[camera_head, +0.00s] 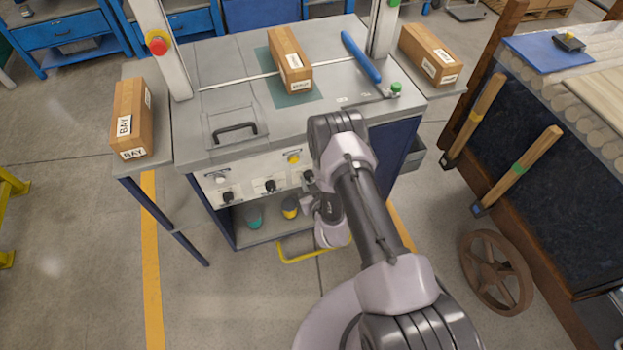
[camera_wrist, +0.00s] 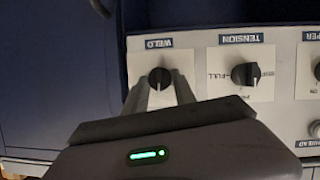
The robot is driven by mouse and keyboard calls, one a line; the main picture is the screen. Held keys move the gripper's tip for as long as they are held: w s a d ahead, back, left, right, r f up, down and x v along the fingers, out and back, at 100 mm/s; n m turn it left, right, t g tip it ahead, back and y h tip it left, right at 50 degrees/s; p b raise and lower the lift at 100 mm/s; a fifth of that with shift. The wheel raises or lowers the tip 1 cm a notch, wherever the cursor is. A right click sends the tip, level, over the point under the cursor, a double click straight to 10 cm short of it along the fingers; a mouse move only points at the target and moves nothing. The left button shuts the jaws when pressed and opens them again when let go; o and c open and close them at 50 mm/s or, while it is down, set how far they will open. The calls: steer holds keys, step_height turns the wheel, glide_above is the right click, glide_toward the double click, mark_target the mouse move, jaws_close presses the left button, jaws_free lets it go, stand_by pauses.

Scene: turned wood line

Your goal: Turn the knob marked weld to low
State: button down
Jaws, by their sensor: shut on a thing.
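The weld knob (camera_wrist: 160,77) is a small dark round knob on a white plate under a label reading WELD, in the wrist view. My gripper (camera_wrist: 160,88) has its two grey fingers on either side of the knob and is shut on it. The knob's pointer and its setting marks are too small or covered to read. In the head view the weld knob is largely hidden by my arm, and my gripper (camera_head: 312,190) is at the right end of the machine's front panel (camera_head: 248,184).
The tension knob (camera_wrist: 244,75) is beside the weld knob in the wrist view, with another knob (camera_wrist: 317,70) at the right edge.

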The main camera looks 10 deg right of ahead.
steer(key=n+h, duration=0.2)
steer(key=n, duration=0.1)
steer(key=n+h, duration=0.1)
steer(key=shift+a+f+n+t+b, duration=0.2)
steer(key=shift+a+n+t+b, duration=0.1)
steer(key=shift+t, duration=0.1)
steer(key=n+t+h+b, duration=0.1)
steer(key=n+h, duration=0.1)
steer(key=n, duration=0.2)
steer(key=shift+f+n, duration=0.15)
steer(key=shift+n, duration=0.15)
steer(key=shift+t, duration=0.3)
steer(key=c, duration=1)
jaws_free()
steer(key=p+v, duration=0.9)
steer(key=v, duration=0.8)
steer(key=shift+s+a, duration=0.15)
steer(key=shift+s, duration=0.1)
